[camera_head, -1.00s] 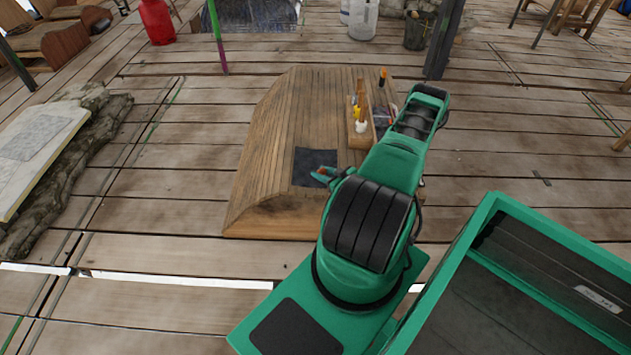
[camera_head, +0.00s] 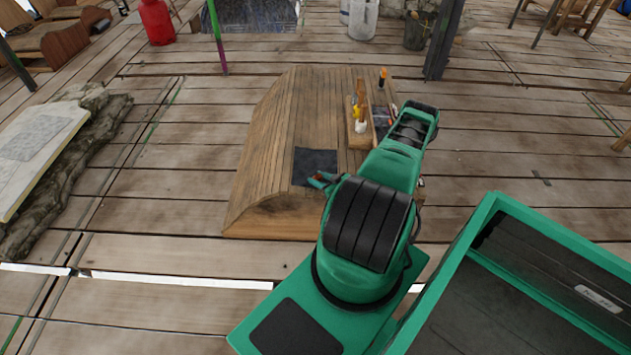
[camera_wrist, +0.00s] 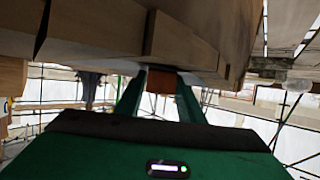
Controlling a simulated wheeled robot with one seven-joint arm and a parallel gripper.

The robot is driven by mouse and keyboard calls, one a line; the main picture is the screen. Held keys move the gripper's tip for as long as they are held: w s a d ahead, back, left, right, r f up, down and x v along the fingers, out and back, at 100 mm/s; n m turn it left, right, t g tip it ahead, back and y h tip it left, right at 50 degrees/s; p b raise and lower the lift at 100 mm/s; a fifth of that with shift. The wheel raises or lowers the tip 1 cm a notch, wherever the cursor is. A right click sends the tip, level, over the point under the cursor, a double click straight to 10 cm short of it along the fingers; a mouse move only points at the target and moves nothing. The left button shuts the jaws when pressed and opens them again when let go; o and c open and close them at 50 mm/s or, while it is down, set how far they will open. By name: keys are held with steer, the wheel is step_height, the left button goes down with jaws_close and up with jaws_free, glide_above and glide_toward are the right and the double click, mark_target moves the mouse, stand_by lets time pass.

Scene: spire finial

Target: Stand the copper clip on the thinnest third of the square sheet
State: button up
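The dark square sheet (camera_head: 315,161) lies on the curved slatted wooden bench, toward its near end. Differences in thickness across the sheet cannot be made out. My gripper (camera_head: 319,180) is low at the sheet's near right edge in the head view. In the wrist view the copper clip (camera_wrist: 159,80) sits between the two green fingers of my gripper (camera_wrist: 160,92), which look closed on it. The clip is close to the wooden surface and a dark thin edge. Whether it touches the sheet cannot be told. In the head view the clip is tiny and partly hidden by my gripper.
The wooden bench (camera_head: 270,150) has a curved near end. A wooden holder (camera_head: 358,130) with several small tools and an orange-topped item (camera_head: 383,73) stand behind the sheet to the right. The bench's left side is clear.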

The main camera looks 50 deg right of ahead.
steer(key=shift+o, duration=0.9)
steer(key=shift+a, duration=0.15)
